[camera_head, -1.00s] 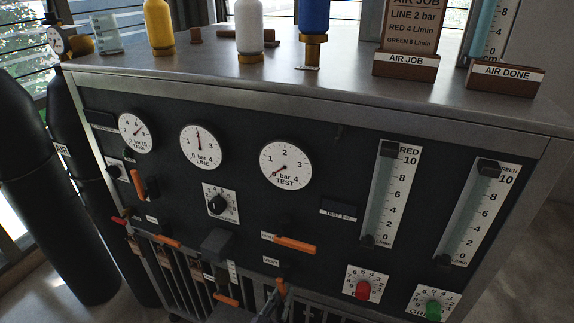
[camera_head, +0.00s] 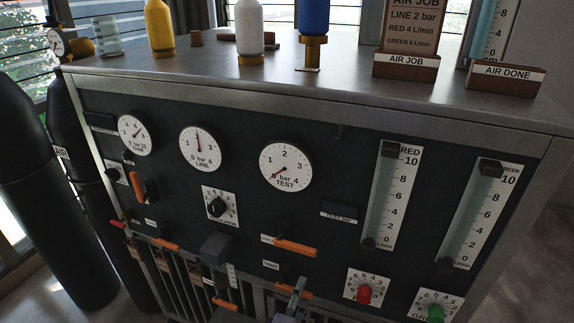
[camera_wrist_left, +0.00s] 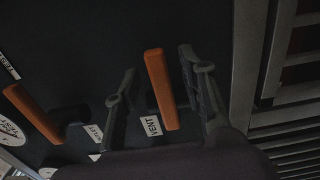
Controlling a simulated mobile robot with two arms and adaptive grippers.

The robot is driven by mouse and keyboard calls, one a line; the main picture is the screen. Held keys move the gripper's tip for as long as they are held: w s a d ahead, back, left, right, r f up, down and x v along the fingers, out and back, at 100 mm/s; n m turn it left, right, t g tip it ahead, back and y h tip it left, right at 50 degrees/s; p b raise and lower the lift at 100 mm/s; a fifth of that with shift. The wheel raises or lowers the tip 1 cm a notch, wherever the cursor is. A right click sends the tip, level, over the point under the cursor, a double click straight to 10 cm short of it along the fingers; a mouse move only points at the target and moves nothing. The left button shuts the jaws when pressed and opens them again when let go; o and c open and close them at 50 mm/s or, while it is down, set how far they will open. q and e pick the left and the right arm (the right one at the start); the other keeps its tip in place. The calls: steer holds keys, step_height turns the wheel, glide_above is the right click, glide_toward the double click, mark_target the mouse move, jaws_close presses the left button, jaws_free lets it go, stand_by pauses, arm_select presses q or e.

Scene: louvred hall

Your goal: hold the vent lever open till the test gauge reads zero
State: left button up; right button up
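The vent lever (camera_head: 297,292) is an orange handle low on the dark panel, lying roughly sideways beside its VENT label (camera_head: 270,265). The test gauge (camera_head: 286,167) is a round white dial; its needle points lower left, at about the 0 mark. My left gripper (camera_head: 292,299) is at the vent lever. In the left wrist view its two fingers (camera_wrist_left: 157,82) are spread either side of the orange vent lever (camera_wrist_left: 160,88), with gaps showing, so it is open around the lever. My right gripper is in neither view.
Another orange lever (camera_head: 295,248) sits just above the vent lever. A dark block (camera_head: 216,247) juts out to its left, and red (camera_head: 364,294) and green (camera_head: 435,311) knobs are to its right. Bottles and signs stand on the bench top (camera_head: 330,85).

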arm_select(q)
steer(key=p+v, duration=0.1)
steer(key=v, duration=0.6)
stand_by(0.3)
steer(key=v, duration=1.2)
stand_by(0.6)
